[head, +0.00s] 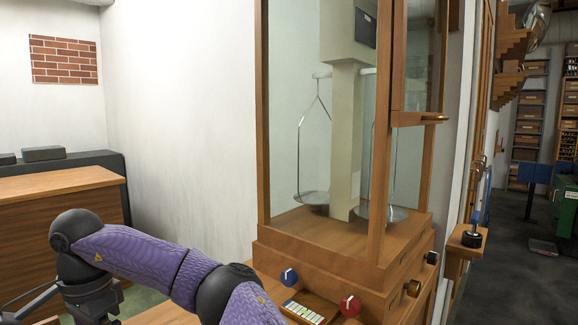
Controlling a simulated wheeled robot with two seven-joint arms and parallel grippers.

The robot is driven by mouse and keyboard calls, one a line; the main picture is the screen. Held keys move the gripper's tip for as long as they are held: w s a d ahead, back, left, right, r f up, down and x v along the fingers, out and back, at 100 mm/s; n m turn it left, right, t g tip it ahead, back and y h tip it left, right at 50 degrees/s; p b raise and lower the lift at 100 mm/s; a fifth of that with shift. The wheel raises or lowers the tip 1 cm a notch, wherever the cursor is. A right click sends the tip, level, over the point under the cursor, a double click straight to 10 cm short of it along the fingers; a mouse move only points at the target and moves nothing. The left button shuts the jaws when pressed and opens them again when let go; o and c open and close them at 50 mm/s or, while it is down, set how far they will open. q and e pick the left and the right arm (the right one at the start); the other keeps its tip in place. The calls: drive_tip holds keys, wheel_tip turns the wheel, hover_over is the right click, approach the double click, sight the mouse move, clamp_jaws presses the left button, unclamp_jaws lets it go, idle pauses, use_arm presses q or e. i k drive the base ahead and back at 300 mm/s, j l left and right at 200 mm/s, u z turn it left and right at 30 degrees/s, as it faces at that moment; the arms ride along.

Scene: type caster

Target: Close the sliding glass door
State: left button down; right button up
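A wood-framed glass case with a balance inside stands at the centre. The sliding glass door (417,83) is on the case's right-hand face. Its bottom wooden rail, with a small brass-coloured handle (432,117), sits well above the case's wooden base (340,262). The space between that rail and the base looks open. Inside are a pale column (345,140) and hanging pans (313,197). My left arm, in a purple sleeve, crosses the lower left, and its gripper is outside the picture. My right arm and gripper do not show.
Blue (289,277) and red (350,306) knobs and a small light-coloured panel (303,312) are in front of the case. A small wall shelf (467,242) is to the right. A wooden counter (60,183) stands far left.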

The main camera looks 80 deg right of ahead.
sight(400, 118)
drive_tip(key=z, duration=3.3)
